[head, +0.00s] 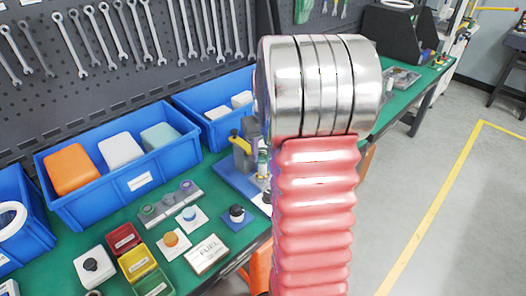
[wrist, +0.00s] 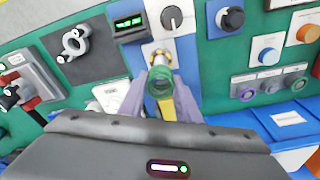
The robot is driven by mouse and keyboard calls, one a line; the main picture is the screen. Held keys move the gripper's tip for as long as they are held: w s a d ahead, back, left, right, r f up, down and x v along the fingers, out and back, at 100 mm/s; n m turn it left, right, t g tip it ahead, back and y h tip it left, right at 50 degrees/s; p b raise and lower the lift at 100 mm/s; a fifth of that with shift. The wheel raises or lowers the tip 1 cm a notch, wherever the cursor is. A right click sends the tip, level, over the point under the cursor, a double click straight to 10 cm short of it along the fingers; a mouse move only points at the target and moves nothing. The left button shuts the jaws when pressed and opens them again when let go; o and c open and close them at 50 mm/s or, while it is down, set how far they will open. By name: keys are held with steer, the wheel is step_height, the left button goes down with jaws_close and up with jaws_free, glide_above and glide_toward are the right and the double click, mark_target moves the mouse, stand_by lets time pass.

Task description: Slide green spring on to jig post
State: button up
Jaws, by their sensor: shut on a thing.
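The green spring (wrist: 160,82) sits between the fingers of my gripper (wrist: 160,100) in the wrist view. The gripper is shut on it. The metal jig post (wrist: 157,56), with a brass-coloured part, shows just beyond the spring and nearly in line with it. The spring's near end overlaps the post in this view, so I cannot tell whether it is around the post or above it. In the head view my own arm covers much of the jig's right side; its blue base (head: 236,178) shows left of the arm.
In the wrist view, a green-lit display (wrist: 128,23) and a dial (wrist: 172,18) stand close to the post. A grey strip (wrist: 270,86) holds coloured rings to the right. In the head view, blue bins (head: 125,180) line the back, and an open coloured tray (head: 137,262) stands front left.

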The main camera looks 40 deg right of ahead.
steer(key=shift+f, duration=0.4)
stand_by(0.7)
steer(key=o, duration=1.2)
steer(key=shift+c, duration=0.2)
steer(key=shift+r, duration=0.1)
step_height(320, 180, up, 7)
stand_by(0.7)
stand_by(0.6)
